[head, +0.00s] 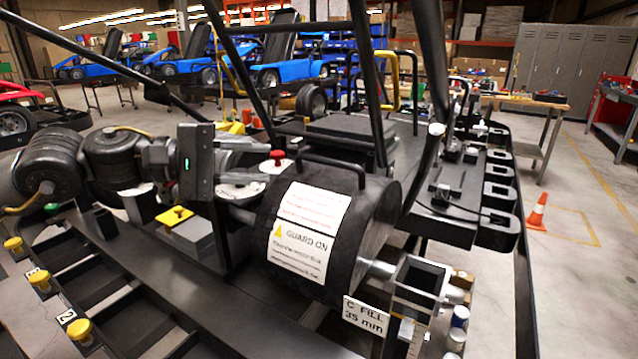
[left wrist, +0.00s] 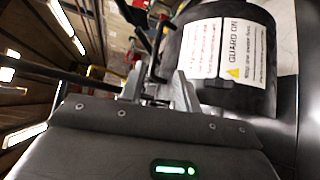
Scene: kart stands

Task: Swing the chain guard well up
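The chain guard (head: 372,215) is a black rounded cover with white "GUARD ON" labels on its front. It sits down over the machine at the middle of the head view. A black bar handle (head: 325,160) stands on its top. The guard also shows at the upper right of the left wrist view (left wrist: 235,50). My left gripper (head: 262,155) is to the left of the handle, with its fingers pointing toward it. In the left wrist view its two fingers (left wrist: 160,88) are apart and hold nothing. A dark bar (left wrist: 157,50) shows just beyond them. My right gripper is not in view.
A red knob (head: 277,154) stands beside the left fingertips. Black frame tubes (head: 370,80) rise behind the guard. A grey box with a yellow top (head: 177,216) is below my left gripper. A metal bin (head: 418,280) is at the guard's right.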

